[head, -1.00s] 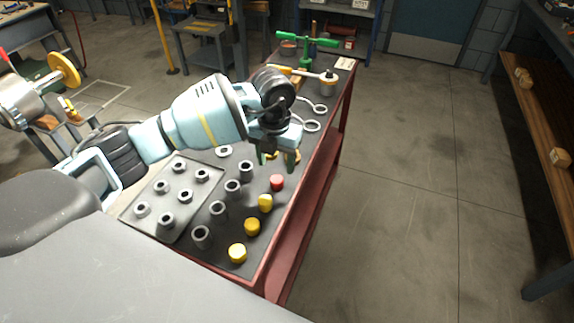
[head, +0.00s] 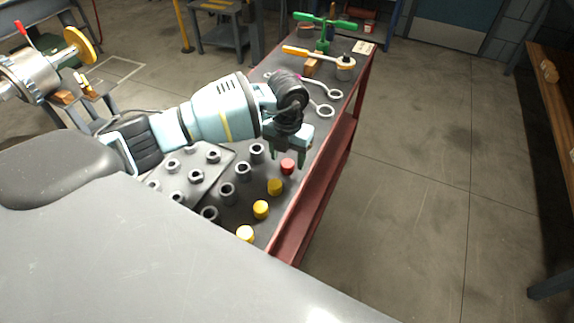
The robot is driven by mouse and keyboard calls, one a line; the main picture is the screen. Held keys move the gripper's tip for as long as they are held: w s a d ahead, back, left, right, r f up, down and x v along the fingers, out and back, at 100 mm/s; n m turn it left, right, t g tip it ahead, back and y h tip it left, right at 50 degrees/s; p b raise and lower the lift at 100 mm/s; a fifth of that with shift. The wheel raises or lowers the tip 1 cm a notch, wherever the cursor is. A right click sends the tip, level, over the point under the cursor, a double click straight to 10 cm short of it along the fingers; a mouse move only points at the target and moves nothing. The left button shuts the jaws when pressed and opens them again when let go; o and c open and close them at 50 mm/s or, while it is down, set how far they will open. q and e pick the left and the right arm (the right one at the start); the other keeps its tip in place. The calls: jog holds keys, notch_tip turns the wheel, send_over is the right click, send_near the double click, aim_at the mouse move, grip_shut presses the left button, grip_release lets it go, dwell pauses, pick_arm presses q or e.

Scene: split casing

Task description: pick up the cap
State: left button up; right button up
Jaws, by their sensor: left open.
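A red cap (head: 288,167) stands upright on the dark top of the workbench, at the far end of a row of yellow caps. I cannot tell whether a finger touches the cap. Nothing shows between the fingers. My right gripper is out of view.
Grey hollow cylinders, such as this one (head: 228,193), stand left of the caps. A grey tray (head: 215,176) holds several nuts. Farther back lie ring-ended tools (head: 326,111), an orange-handled tool (head: 297,51) and a green stand (head: 324,30). The red bench edge is close on the right.

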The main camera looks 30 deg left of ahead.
pick_arm(q)
jog(key=shift+f, duration=1.3)
jog(key=shift+c, duration=0.5)
jog(key=c, duration=1)
